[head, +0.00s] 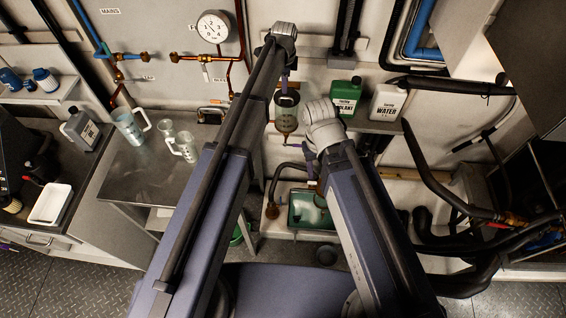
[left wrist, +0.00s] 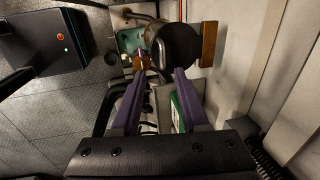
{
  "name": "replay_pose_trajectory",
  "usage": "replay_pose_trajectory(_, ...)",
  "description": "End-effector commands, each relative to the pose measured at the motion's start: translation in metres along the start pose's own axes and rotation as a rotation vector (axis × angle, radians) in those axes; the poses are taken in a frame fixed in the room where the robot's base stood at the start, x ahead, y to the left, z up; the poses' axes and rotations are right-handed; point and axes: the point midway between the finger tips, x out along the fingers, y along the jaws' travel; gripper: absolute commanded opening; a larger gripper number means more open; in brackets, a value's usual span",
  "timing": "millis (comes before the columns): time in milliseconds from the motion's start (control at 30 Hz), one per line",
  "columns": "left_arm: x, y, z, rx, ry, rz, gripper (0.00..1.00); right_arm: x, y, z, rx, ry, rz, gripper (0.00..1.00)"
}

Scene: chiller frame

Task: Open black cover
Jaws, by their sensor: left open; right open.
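The black cover (head: 288,98) is the dark round top of a clear cylindrical vessel (head: 287,122) on the back wall. In the left wrist view the black cover (left wrist: 180,45) lies just ahead of the fingertips, with the vessel's wall at its left. My left gripper (head: 285,84) is above the cover in the head view, and its purple fingers (left wrist: 160,76) are spread, with nothing between them. I cannot tell whether a fingertip touches the cover. My right gripper (head: 312,184) is lower, below the vessel and over a green-filled tray (head: 308,224); its fingers are small and partly hidden.
A green bottle (head: 346,97) and a white water bottle (head: 388,102) stand on the shelf right of the vessel. A pressure gauge (head: 213,27) and copper pipes are at upper left. Clear jugs (head: 130,127) stand on the metal table (head: 150,172). Black hoses (head: 440,185) crowd the right.

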Motion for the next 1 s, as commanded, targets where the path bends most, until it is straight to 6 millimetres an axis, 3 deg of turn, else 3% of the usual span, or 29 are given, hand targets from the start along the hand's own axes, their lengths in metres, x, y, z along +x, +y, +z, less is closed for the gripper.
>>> replay_pose_trajectory(33,0.011,0.012,-0.001,-0.017,-0.001,0.005,0.45,0.012,-0.001,-0.001,0.000,0.000,0.000,0.50)
replay_pose_trajectory(1000,0.076,0.177,-0.014,-0.542,-0.068,0.089,0.45,0.105,-0.010,-0.006,0.000,0.000,0.000,0.50)
